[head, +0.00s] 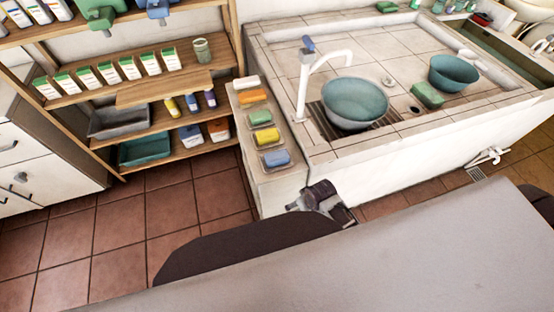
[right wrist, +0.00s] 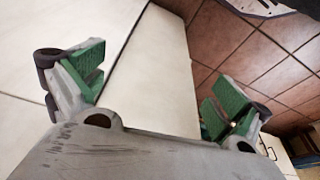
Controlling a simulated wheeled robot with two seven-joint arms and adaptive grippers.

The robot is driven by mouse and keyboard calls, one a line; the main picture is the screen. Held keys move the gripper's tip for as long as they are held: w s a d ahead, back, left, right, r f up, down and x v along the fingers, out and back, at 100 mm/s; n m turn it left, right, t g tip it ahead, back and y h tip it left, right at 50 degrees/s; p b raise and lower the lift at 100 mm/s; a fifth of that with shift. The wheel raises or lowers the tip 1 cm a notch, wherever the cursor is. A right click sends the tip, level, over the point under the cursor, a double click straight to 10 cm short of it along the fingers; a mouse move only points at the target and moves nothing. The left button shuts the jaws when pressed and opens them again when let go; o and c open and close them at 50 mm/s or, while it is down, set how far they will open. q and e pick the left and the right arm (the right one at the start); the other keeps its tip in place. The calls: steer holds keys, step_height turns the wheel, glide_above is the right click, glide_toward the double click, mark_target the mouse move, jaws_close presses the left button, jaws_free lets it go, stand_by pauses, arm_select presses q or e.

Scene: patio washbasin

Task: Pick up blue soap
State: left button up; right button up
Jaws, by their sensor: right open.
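The blue soap (head: 277,158) lies in a small clear dish at the near end of a row of soaps on a narrow pale ledge left of the washbasin. A dark grey gripper (head: 322,200), apparently my right one, is beyond the near end of that ledge, low and to the right of the soap and apart from it. In the right wrist view my right gripper (right wrist: 162,82) has its green-padded fingers wide apart with nothing between them. I cannot make out the blue soap in that view. My left gripper does not show.
The tiled washbasin (head: 330,153) is to the right, with a tap (head: 304,85) and a teal bowl (head: 355,100). A wooden shelf (head: 165,92) stands left.

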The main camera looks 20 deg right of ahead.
steer(key=w+a+r+y+b, duration=0.1)
steer(key=w+a+r, duration=0.25)
steer(key=r, duration=0.25)
steer(key=w+a+r+n+y, duration=0.1)
steer(key=w+a+r, duration=0.1)
steer(key=a+r, duration=0.35)
steer(key=w+a+r+b, duration=0.1)
steer(key=w+a+r, duration=0.25)
steer(key=r, duration=0.35)
steer(key=w+d+r+m+g+h, duration=0.2)
steer(key=w+d+r+g, duration=0.1)
steer(key=w+d+r, duration=0.2)
steer(key=w+d, duration=0.2)
steer(key=w, duration=0.2)
steer(key=shift+m+h, duration=0.3)
steer(key=shift+m, duration=0.1)
steer(key=shift+w+r, duration=0.1)
